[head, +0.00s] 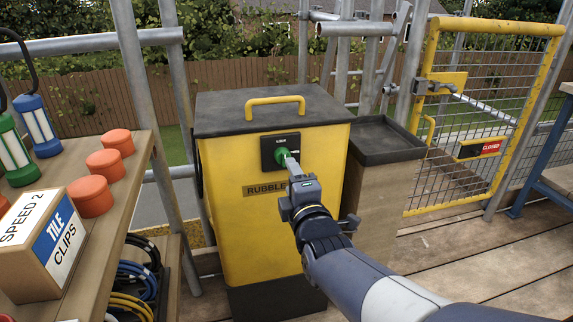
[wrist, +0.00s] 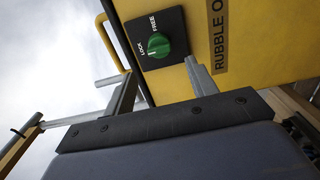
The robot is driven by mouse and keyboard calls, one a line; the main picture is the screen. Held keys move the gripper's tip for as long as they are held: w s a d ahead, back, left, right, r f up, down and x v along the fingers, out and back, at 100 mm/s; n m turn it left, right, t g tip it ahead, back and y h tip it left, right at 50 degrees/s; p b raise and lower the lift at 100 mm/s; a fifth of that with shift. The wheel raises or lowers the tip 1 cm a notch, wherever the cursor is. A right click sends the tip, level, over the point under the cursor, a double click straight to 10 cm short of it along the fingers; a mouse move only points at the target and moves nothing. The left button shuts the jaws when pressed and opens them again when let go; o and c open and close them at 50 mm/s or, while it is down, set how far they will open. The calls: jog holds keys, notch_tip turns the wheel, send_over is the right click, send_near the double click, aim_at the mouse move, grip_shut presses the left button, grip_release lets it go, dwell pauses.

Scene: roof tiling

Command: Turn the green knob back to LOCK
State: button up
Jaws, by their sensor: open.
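The green knob (head: 281,155) sits on a black plate on the front of the yellow rubble bin (head: 232,225). In the wrist view the knob (wrist: 158,46) shows clearly, with the words LOCK and FREE printed beside it on the plate (wrist: 122,22). I cannot tell for sure which word the knob points to. My gripper (head: 292,167) is in front of the knob in the head view. In the wrist view my gripper (wrist: 161,72) is open, with one finger towards each side of the knob. I see no clear contact with it.
The bin's dark lid (head: 222,108) has a yellow handle (head: 275,101). A dark tray (head: 385,138) stands right of the bin. A bench (head: 128,188) with orange tubs and a tile clips box (head: 40,240) is at left. A yellow mesh gate (head: 470,130) is at right.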

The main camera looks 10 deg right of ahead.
aim_at(283, 162)
jog(key=shift+s, duration=1.4)
jog(key=w+b, duration=0.2)
jog(key=w, duration=0.9)
jog(key=shift+s, duration=0.15)
